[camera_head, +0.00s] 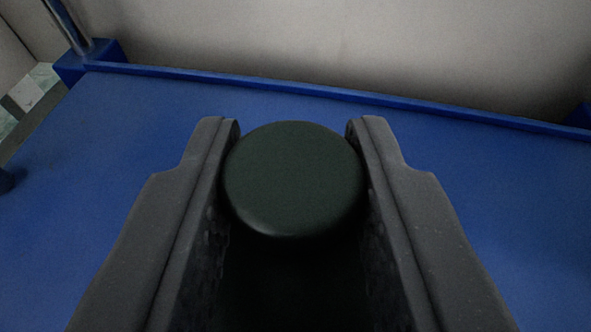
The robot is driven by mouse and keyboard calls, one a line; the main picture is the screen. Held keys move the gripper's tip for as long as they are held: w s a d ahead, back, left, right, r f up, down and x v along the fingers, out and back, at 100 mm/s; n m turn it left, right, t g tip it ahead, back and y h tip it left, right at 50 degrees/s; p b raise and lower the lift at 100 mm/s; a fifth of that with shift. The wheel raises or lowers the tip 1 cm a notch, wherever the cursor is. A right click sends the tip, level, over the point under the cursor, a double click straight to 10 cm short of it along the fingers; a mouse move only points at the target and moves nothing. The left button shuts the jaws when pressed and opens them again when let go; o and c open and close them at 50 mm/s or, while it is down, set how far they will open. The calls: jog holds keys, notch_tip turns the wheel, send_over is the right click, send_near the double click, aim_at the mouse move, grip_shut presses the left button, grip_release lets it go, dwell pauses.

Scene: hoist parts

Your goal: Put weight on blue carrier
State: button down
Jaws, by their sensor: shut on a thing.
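The weight (293,178) is a dark green-black round piece, seen from its flat top in the head camera view. My gripper (293,150) is shut on it, with one dark grey finger on its left side and one on its right. The blue carrier (110,160) is a wide flat blue deck below and around the gripper. The weight is over the deck. The weight's lower part is hidden in shadow between the fingers, so I cannot tell whether it touches the deck.
A raised blue rim (330,93) runs along the deck's far edge. A blue corner block (90,60) with a metal post (68,25) stands at the far left. A pale wall (350,40) is behind.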

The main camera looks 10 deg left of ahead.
jog(key=c, duration=1.1)
grip_release()
jog(key=shift+r, duration=0.1)
jog(key=p+v, duration=0.3)
jog(key=v, duration=0.9)
jog(key=shift+s, duration=0.1)
